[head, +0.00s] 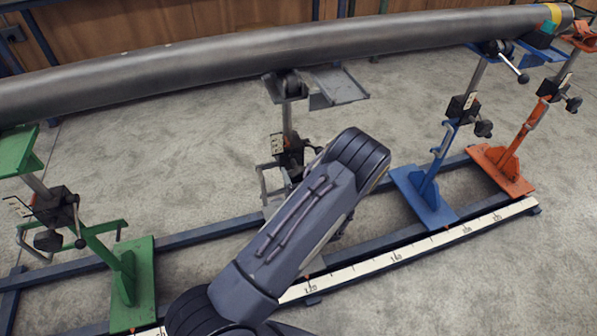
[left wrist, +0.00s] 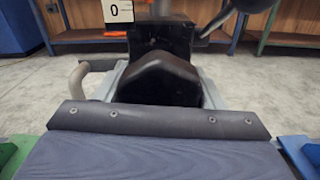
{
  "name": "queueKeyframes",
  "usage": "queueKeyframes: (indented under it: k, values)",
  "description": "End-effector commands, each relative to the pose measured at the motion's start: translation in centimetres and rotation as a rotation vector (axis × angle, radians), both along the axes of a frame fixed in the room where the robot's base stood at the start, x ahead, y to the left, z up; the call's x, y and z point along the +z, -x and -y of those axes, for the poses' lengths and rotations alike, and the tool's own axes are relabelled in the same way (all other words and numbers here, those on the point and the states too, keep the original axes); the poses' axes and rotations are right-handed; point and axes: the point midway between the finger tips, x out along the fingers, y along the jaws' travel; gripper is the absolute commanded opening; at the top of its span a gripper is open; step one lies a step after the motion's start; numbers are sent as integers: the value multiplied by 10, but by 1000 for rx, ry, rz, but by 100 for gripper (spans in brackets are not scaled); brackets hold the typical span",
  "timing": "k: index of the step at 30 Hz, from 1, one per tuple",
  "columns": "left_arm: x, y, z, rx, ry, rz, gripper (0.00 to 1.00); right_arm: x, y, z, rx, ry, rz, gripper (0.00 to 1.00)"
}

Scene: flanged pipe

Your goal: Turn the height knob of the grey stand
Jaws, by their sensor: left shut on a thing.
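The grey stand (head: 288,120) rises under the pipe in the middle of the head view. Its black height knob (left wrist: 158,80) is large in the left wrist view, in front of the dark clamp block (left wrist: 160,40). My left gripper (left wrist: 160,118) is shut on the knob; its wide dark pad with screws covers the knob's near side. In the head view my left arm reaches up from the bottom and hides the hand and most of the knob area. A white card reading 0 (left wrist: 117,10) is beside the block. My right gripper is not in view.
The long steel pipe (head: 200,55) spans the top. A green stand (head: 130,285) is at left, blue (head: 425,195) and orange (head: 500,170) stands at right. A rail with a white scale (head: 400,255) runs along the floor. Bare concrete lies behind the stands.

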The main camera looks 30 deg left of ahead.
Motion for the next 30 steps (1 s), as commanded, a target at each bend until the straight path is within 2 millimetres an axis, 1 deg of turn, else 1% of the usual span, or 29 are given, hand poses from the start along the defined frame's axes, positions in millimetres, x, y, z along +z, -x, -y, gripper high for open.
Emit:
queueKeyframes:
  k: [30]
  values:
    - [1, 1, 0, -2, -619, -727, 39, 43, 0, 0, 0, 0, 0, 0]
